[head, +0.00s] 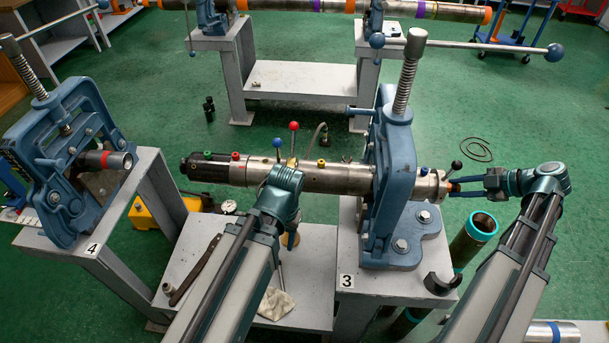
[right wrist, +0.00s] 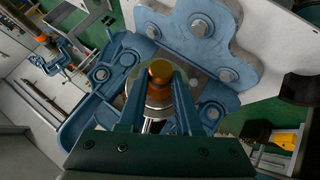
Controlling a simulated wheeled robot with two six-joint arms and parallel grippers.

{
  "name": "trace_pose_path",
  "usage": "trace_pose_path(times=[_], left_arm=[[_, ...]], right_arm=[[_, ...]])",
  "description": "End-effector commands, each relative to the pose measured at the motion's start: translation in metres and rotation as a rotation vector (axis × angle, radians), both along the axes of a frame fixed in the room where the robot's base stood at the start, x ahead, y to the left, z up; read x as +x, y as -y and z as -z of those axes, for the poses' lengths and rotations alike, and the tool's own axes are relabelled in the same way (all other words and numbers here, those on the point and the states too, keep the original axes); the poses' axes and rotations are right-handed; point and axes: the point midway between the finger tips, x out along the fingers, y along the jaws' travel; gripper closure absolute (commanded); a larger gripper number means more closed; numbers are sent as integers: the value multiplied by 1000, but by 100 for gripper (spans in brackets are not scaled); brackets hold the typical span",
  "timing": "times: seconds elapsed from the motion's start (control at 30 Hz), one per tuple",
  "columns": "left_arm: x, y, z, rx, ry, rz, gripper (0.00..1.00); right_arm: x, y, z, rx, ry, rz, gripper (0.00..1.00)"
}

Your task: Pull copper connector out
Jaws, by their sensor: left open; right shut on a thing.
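The copper connector (head: 455,187) sticks out of the right end of the steel pipe assembly (head: 325,178), which is clamped in the blue vise (head: 394,165) on stand 3. My right gripper (head: 462,187) comes from the right and is shut on the connector. In the right wrist view the orange-copper connector (right wrist: 159,72) sits between the two fingers (right wrist: 158,90), with the round pipe end behind it. I cannot tell how deep it is seated. My left gripper (head: 290,165) is at the middle of the assembly, by the blue and red knobbed levers; its fingers are mostly hidden by its wrist.
A second blue vise (head: 65,165) stands at the left on stand 4. A black lever (head: 455,167) stands up just above the connector.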

Motion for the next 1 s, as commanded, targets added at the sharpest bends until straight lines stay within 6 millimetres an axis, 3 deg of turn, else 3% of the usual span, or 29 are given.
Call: trace_pose_path(times=[1.0], left_arm=[[0,0,0,0,0,0,45]], right_arm=[[-1,13,0,-1,0,0,100]])
